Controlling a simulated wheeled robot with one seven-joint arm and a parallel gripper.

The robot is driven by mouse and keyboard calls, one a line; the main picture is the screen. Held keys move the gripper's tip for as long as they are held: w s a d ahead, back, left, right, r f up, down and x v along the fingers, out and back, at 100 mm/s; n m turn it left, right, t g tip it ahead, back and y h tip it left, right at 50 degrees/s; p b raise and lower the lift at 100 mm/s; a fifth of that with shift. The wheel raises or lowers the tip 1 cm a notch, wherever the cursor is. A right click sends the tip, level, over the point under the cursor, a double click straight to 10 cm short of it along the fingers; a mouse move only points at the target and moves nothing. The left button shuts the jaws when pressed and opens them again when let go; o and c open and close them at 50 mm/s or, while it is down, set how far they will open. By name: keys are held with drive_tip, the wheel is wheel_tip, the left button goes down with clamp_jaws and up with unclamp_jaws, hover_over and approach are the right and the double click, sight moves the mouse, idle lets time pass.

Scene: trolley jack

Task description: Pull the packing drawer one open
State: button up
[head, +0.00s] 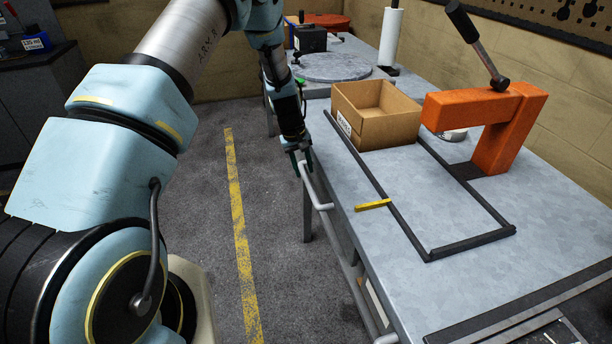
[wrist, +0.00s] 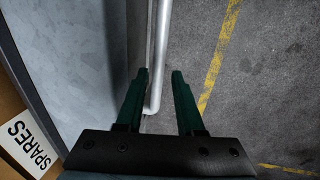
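A pale grey bar handle (head: 317,187) runs along the front edge of the workbench in the head view. It shows as a long bar with a bent end in the wrist view (wrist: 158,62). The drawer front behind it is hidden under the bench edge, and I see no label naming it packing drawer one. My gripper (head: 301,165) is at the handle's far part in the head view. In the wrist view its green fingers (wrist: 160,76) are apart, with the bar between them and nearer the left finger. A gap shows at the right finger.
The workbench top (head: 460,205) holds a cardboard box (head: 375,112) labelled SPARES (wrist: 30,143), an orange press-like frame (head: 492,135), dark strips and a yellow piece (head: 373,205). Open floor with a yellow line (head: 237,210) lies left of the bench.

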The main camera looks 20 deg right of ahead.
sight(307, 181)
drive_tip(key=shift+s+d+f+p, duration=0.1)
drive_tip(key=shift+d+f+p, duration=0.1)
drive_tip(key=shift+f, duration=0.6)
drive_tip(key=shift+w+d+f+p, duration=0.1)
drive_tip(key=shift+d+f+p, duration=0.05)
drive_tip(key=shift+f, duration=0.65)
drive_tip(key=shift+s+d+f+p, duration=0.1)
drive_tip(key=shift+d+f+p, duration=0.1)
drive_tip(key=shift+f, duration=0.6)
clamp_jaws()
